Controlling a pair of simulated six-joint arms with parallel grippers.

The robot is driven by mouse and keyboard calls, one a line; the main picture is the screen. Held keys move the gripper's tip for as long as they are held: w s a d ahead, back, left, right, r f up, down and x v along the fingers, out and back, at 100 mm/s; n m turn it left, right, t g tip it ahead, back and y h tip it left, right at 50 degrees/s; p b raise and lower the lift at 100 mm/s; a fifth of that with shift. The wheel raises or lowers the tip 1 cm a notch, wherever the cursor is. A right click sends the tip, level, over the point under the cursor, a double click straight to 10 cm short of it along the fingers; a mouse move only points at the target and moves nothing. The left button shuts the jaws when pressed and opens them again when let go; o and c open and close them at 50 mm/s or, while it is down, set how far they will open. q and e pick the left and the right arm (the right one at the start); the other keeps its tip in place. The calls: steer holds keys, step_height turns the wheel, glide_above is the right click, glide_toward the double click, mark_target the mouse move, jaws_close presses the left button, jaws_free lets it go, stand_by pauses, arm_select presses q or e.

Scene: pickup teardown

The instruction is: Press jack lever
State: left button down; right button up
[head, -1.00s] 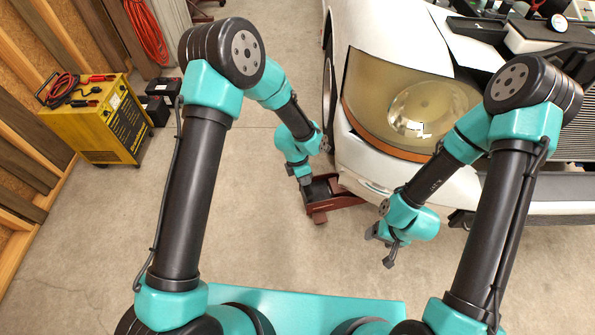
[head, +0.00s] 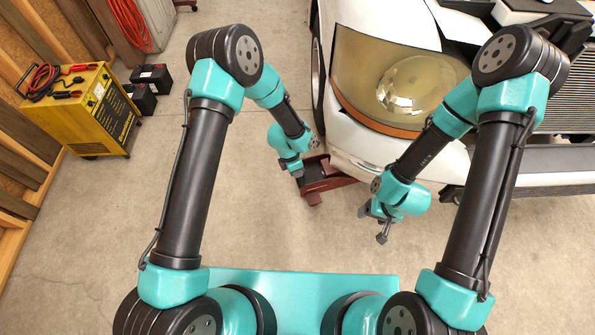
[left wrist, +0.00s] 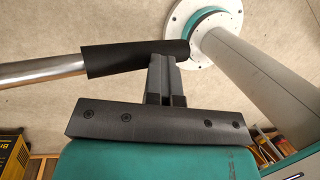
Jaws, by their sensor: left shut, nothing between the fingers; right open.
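The dark red jack (head: 332,180) sits on the floor at the car's front corner. Its lever, a bare metal rod (left wrist: 45,72) with a black grip (left wrist: 120,57), shows in the left wrist view. My left gripper (head: 299,180) is beside the jack; in the left wrist view its fingers (left wrist: 165,68) are shut and empty. The fingertips overlap the end of the black grip; I cannot tell whether they touch it. The lever is not clearly visible in the head view. My right gripper (head: 376,222) is open and empty, above the floor right of the jack.
The white car (head: 362,150) with its large headlight (head: 405,85) stands beyond the jack. A yellow charger (head: 85,112) and black batteries (head: 150,80) stand at left. The concrete floor between charger and jack is clear.

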arm_select(q)
steer(key=shift+s+a+f, duration=0.1)
steer(key=shift+a+f, duration=0.1)
steer(key=shift+f, duration=0.35)
steer(key=shift+r, duration=0.4)
steer(key=s+r, duration=0.4)
steer(key=r, duration=0.9)
steer(key=shift+s+a+r, duration=0.2)
steer(key=shift+a+r, duration=0.05)
steer(key=shift+a, duration=0.2)
steer(key=w+a+r, duration=0.3)
steer(key=w+r, duration=0.5)
steer(key=r, duration=0.4)
steer(key=shift+a, duration=0.25)
steer(key=x, duration=1.4)
